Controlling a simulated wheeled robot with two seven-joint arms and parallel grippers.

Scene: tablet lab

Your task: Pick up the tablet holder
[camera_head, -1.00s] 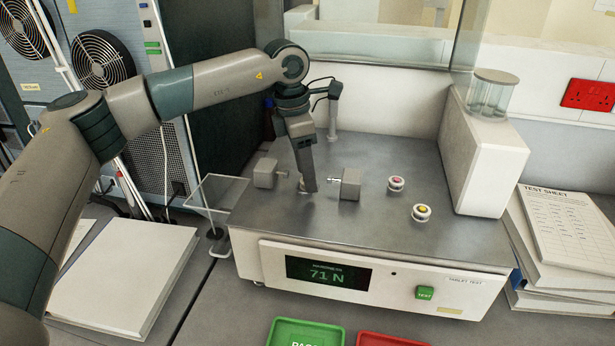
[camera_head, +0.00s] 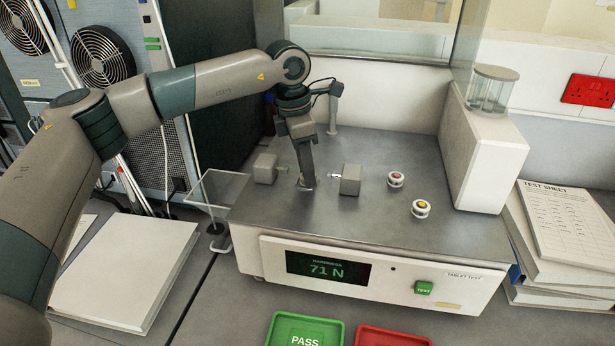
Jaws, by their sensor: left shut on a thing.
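My left gripper (camera_head: 307,182) points down between the two grey blocks of the tablet tester, the left block (camera_head: 265,168) and the right block (camera_head: 350,179). It is shut on a small tablet holder low at the tester's steel top; the fingers hide almost all of the holder, and I cannot tell whether it is clear of the surface. Two other round white holders stand on the top to the right, one with a pink tablet (camera_head: 396,179) and one with a yellow tablet (camera_head: 421,208). My right gripper is not in view.
The tester's display (camera_head: 327,268) reads 71 N, with a green test button (camera_head: 424,288) beside it. A green PASS tray (camera_head: 280,325) and a red tray (camera_head: 390,336) lie in front. A clear chute (camera_head: 213,188) stands at the left edge. A glass jar (camera_head: 491,90) tops the white housing.

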